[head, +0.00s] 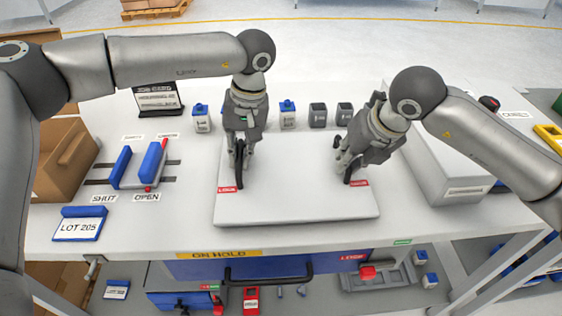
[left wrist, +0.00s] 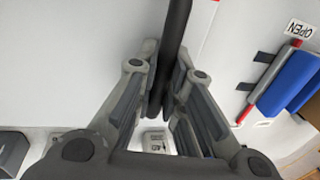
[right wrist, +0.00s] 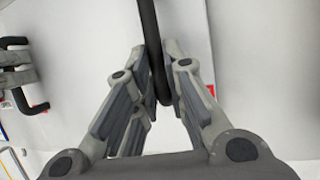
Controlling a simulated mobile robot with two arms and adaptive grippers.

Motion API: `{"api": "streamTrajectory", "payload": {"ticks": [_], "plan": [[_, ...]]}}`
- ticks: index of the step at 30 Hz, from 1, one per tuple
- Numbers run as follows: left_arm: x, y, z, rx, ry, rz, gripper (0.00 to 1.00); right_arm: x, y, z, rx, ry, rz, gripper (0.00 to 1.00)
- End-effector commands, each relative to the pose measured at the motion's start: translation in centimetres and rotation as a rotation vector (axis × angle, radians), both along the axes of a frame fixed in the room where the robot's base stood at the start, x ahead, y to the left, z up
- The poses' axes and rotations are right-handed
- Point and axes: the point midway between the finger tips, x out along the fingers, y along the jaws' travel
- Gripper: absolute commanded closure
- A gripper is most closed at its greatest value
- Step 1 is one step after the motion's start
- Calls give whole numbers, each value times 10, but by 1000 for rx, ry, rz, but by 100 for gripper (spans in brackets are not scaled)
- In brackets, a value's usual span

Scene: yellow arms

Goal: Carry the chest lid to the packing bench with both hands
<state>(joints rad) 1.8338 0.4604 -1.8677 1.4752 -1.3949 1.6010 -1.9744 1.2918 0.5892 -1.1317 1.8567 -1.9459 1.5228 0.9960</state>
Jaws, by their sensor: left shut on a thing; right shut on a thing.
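The chest lid (head: 300,203) is a flat pale-grey panel with two black handles and red labels, level over the middle of the white table; I cannot tell whether it touches the surface. My left gripper (head: 239,160) is shut on its left handle (head: 239,178), which also shows between the fingers in the left wrist view (left wrist: 176,45). My right gripper (head: 347,160) is shut on its right handle (head: 351,173), also seen in the right wrist view (right wrist: 151,45). The fingers partly hide both handles. I cannot identify the packing bench for certain.
A blue-handled slider fixture (head: 140,165) and a LOT 205 sign (head: 81,224) stand left of the lid. Several small containers (head: 318,115) line the back. A large pale box (head: 450,165) stands close on the right. A blue drawer (head: 200,268) is below the front edge.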

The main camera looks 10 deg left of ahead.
Motion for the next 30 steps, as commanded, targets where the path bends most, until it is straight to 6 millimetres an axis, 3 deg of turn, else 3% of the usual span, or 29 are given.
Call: {"api": "streamTrajectory", "payload": {"ticks": [1,2,7,16,20,30], "plan": [[0,2,-5,5,2,5,100,3,-3,-3,0,-3,-14,100],[-1,2,-5,5,3,5,88,2,-3,-4,-1,-1,-14,86],[0,1,-3,4,2,3,67,2,-2,-2,-1,-1,-10,66],[0,0,-2,1,0,1,67,1,-1,-2,-1,0,-4,66],[1,-2,8,0,-1,1,67,0,0,-2,0,0,-2,66],[4,-15,76,0,-3,3,67,0,0,-2,0,0,-1,66]]}}
